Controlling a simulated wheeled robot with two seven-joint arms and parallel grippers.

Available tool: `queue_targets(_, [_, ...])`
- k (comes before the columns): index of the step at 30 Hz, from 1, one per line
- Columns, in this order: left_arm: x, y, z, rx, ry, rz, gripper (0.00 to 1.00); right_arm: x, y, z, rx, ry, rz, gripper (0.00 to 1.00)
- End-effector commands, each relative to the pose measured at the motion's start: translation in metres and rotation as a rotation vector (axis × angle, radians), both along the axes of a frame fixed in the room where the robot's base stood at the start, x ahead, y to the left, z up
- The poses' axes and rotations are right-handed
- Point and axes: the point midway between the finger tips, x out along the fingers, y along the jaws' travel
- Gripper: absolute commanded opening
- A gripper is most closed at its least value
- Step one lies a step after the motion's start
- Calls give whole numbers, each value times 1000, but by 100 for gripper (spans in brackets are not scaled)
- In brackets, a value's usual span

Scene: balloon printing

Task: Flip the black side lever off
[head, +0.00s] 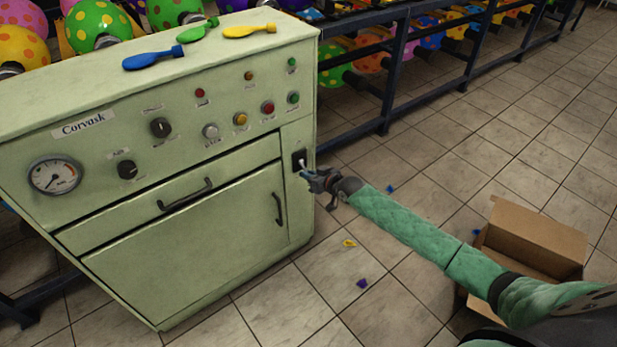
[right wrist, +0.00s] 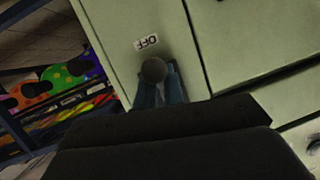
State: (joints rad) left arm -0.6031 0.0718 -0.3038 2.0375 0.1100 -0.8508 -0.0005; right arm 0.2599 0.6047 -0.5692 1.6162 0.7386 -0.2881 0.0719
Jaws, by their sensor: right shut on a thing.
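The black side lever (head: 299,158) sits on a dark plate at the right end of the pale green machine's (head: 190,235) front. My right gripper (head: 309,174) reaches it from the right and is shut on it. In the right wrist view, the lever's round dark knob (right wrist: 153,70) shows between the bluish fingertips (right wrist: 158,92). A white OFF label (right wrist: 147,42), upside down in that view, is on the panel just above the knob. The lever's shaft is mostly hidden by the fingers. My left gripper is not in view.
Blue (head: 153,59), green (head: 197,31) and yellow (head: 250,31) deflated balloons lie on the machine top. An open cardboard box (head: 535,235) stands on the floor at right. Small scraps lie on the tiles. Racks of dotted balloons (head: 375,62) stand behind.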

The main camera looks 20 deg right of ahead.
Motion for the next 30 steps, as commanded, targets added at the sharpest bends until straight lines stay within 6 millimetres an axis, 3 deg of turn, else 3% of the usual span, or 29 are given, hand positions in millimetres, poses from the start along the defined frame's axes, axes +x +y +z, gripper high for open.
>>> queue_targets(1, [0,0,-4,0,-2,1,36,-7,2,-12,-2,14,4,0])
queue_targets(14, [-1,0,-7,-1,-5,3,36,-7,2,-12,0,11,4,0])
queue_targets(15, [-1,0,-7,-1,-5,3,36,-6,2,-12,0,10,4,16])
queue_targets(18, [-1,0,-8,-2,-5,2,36,-6,2,-12,-1,11,4,35])
queue_targets(30, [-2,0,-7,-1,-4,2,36,-8,-2,-4,0,1,2,36])
